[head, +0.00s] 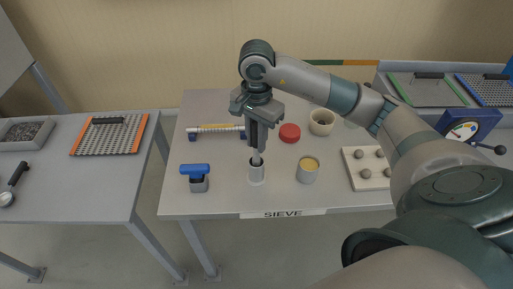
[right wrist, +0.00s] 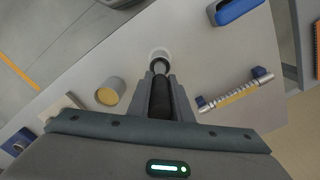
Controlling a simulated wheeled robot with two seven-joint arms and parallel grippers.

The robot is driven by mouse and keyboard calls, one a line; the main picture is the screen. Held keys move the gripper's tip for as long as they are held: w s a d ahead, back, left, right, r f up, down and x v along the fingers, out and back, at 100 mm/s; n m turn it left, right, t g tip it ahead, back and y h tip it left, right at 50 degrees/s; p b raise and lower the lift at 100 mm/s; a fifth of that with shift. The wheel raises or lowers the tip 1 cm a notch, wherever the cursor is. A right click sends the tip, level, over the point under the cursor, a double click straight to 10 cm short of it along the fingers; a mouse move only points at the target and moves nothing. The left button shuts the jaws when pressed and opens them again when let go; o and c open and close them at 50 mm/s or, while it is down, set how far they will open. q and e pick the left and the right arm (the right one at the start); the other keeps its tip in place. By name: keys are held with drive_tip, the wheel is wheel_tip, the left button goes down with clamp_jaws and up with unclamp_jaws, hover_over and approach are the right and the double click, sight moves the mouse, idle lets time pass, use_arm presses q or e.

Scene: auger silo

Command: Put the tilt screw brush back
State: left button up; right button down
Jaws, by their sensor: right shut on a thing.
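My right gripper (head: 258,146) points down over the table marked SIEVE and is shut on the brush (head: 257,158). The brush hangs upright, with its pale lower end at the mouth of a small white cup (head: 257,176). I cannot tell how deep in the cup it is. In the right wrist view the gripper (right wrist: 161,90) has the dark part of the brush (right wrist: 160,99) between its fingers, with the round cup rim (right wrist: 159,53) at its far end. My left gripper is not in view.
Close by stand a blue-topped tool in a grey holder (head: 198,186), a tin with yellow contents (head: 307,170), a red lid (head: 289,133) and a roller on blue supports (head: 216,131). A tray of round lumps (head: 353,178) lies right. The front left table corner is clear.

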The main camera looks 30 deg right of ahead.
sight(257, 158)
drive_tip(key=shift+f+p, duration=0.8)
drive_tip(key=shift+f, duration=1.3)
drive_tip(key=shift+f, duration=0.1)
drive_tip(key=c, duration=1.6)
unclamp_jaws()
drive_tip(key=shift+r, duration=0.2)
